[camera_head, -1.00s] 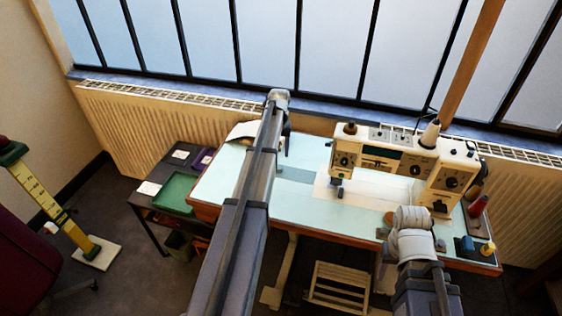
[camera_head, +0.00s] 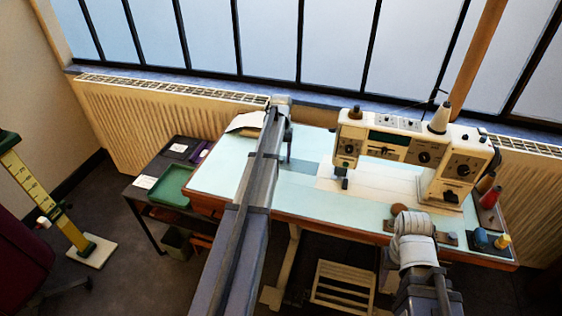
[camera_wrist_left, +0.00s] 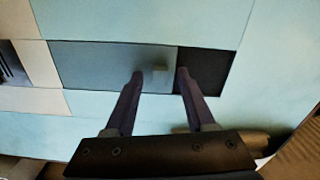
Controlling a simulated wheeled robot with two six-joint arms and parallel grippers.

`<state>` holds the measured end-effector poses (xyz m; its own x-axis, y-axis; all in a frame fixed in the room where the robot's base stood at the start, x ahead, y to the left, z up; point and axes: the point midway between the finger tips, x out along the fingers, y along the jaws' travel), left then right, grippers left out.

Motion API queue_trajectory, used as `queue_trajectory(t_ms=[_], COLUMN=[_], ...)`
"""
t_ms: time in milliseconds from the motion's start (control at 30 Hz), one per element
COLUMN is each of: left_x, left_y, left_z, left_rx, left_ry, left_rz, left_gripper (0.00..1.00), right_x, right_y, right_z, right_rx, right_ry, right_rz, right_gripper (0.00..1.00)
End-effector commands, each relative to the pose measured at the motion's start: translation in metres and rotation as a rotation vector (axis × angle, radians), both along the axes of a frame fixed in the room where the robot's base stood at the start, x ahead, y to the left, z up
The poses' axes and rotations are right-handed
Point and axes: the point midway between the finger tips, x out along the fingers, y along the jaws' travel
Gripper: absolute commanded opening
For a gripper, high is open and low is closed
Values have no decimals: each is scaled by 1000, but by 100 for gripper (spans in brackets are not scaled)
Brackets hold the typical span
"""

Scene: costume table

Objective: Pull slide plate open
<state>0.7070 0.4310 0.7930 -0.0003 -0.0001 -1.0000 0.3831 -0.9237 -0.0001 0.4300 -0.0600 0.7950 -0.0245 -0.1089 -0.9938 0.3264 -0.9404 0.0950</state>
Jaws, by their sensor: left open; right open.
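The slide plate (camera_wrist_left: 110,67) is a grey-blue panel set in the pale blue tabletop, with a small knob (camera_wrist_left: 160,68). A dark gap (camera_wrist_left: 210,75) lies along its right end in the left wrist view. In the head view the plate (camera_head: 303,168) shows left of the sewing machine, partly hidden by my left arm. My left gripper (camera_wrist_left: 160,73) is open, its fingertips on either side of the knob in the picture; I cannot tell whether they touch it. It also shows in the head view (camera_head: 289,157). The fingers of my right gripper do not show.
A cream sewing machine (camera_head: 405,145) stands right of the plate on the table (camera_head: 225,170). Thread spools (camera_head: 486,183) stand at its right end. A side table with a green tray (camera_head: 171,187) is at left. A radiator (camera_head: 110,115) and windows are behind.

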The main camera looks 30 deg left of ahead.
Motion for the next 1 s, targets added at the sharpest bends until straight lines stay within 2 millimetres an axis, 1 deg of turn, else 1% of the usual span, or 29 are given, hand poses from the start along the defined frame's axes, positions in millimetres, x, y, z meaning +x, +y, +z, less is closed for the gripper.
queue_trajectory(t_ms=[233,267,733,1000], left_x=[0,0,0,0], left_y=[0,0,0,0], left_z=[0,0,0,0], left_rx=[0,0,0,0], left_ry=[0,0,0,0], left_rz=[0,0,0,0], left_gripper=[55,54,1,0], right_x=[0,0,0,0], right_y=[0,0,0,0], right_z=[0,0,-1,-1], right_rx=[0,0,0,0], right_ry=[0,0,0,0], right_rz=[0,0,0,0], right_gripper=[50,50,50,50])
